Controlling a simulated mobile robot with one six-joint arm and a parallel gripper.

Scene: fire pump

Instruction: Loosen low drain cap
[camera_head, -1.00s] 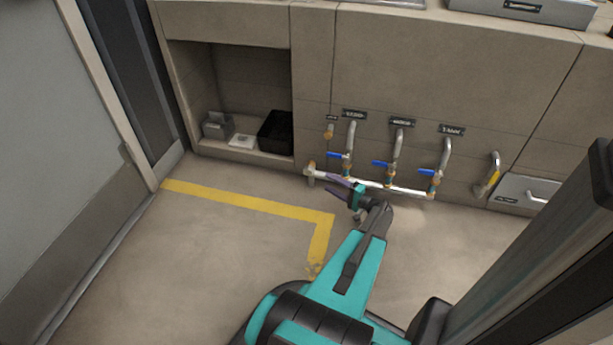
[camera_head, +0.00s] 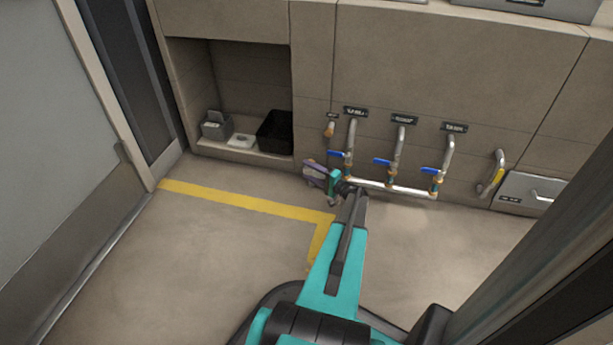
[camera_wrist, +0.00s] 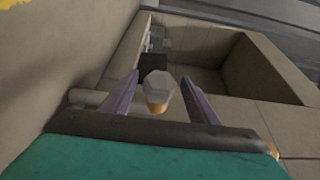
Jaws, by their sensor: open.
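The low drain cap (camera_wrist: 157,88), pale grey and faceted with a brass-coloured part below it, shows in the wrist view between my two purple fingers. My gripper (camera_wrist: 160,78) is open, with one finger on each side of the cap and a visible gap on both sides. In the head view my gripper (camera_head: 312,173) is at the left end of the low white pipe (camera_head: 400,190), close to the wall. There it covers the cap. I cannot tell how deep the cap lies between the fingers.
Several pipes with blue-handled valves (camera_head: 382,163) rise from the low pipe to my gripper's right. A wall niche at left holds a black bin (camera_head: 275,132) and a grey box (camera_head: 216,127). The floor around the yellow line (camera_head: 245,202) is clear.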

